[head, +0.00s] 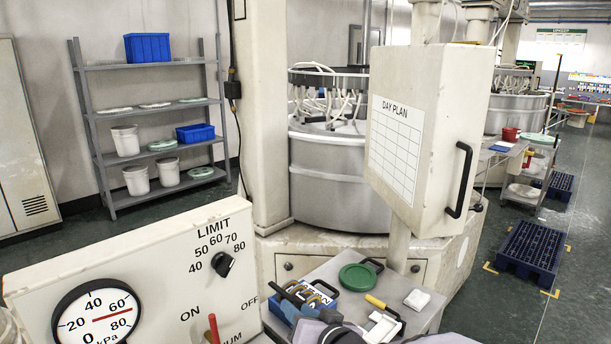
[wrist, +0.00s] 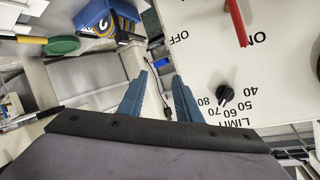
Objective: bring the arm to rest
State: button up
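My gripper (wrist: 160,88) shows in the wrist view with its two blue-grey fingers apart and nothing between them. In the head view my gripper sits low in the picture, right of the cream control panel (head: 160,285) and above the small side table (head: 425,312). The panel carries a black limit knob (head: 222,264), a red lever (head: 213,328) near the ON mark and a dial gauge (head: 96,315) whose red needle lies between 60 and 80. In the wrist view the panel is upside down, with the knob (wrist: 225,93) and lever (wrist: 238,22) clear of the fingers.
Grey shelves (head: 150,65) stand at the back left.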

jog(key=s+d+f+g+h, duration=0.55)
jog(key=s+d+f, duration=0.4)
jog(key=d, duration=0.35)
jog(key=s+d+f+g, duration=0.1)
jog(key=s+f+g, duration=0.1)
jog(key=s, duration=0.6)
jog(key=s+d+f+g, duration=0.2)
jog(key=s+g, duration=0.3)
jog(key=s, duration=0.3)
jog(key=shift+s+d+f+h, duration=0.2)
jog(key=shift+d+f+h, duration=0.1)
jog(key=shift+h, duration=0.15)
